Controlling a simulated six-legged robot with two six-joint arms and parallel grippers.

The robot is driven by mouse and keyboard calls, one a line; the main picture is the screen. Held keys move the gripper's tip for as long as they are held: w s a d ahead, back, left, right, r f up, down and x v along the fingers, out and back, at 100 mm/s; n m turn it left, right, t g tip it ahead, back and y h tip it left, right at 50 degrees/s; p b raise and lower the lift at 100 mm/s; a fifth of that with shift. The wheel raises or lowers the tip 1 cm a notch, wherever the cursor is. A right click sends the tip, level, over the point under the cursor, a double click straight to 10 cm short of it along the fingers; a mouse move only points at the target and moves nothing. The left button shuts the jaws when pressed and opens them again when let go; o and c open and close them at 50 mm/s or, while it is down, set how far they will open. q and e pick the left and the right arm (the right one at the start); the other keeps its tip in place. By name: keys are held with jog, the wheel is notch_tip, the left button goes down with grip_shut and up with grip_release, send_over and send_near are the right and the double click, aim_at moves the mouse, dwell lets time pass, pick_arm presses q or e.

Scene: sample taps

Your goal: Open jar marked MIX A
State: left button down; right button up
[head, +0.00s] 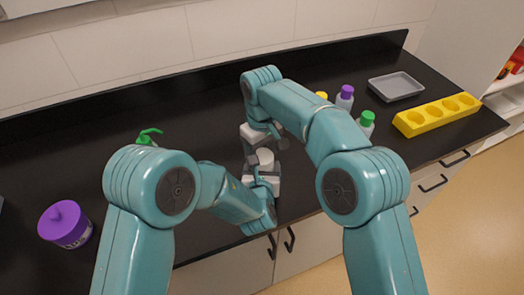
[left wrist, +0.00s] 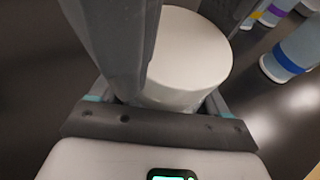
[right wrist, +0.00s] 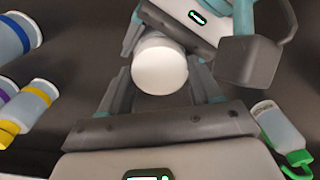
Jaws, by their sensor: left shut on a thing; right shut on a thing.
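My left gripper (head: 262,180) is shut on the jar low down from the front. My right gripper (head: 264,142) is shut on the jar from above and behind, higher up. The fingers hide much of the jar, so I cannot tell exactly where lid and body meet.
A green-spouted bottle (head: 148,138) is partly behind my left arm. Bottles with yellow (head: 321,95), purple (head: 345,92) and green (head: 367,118) caps, a grey tray (head: 396,87) and a yellow rack (head: 437,115) are right.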

jog(key=shift+a, duration=0.1)
jog(key=o, duration=1.2)
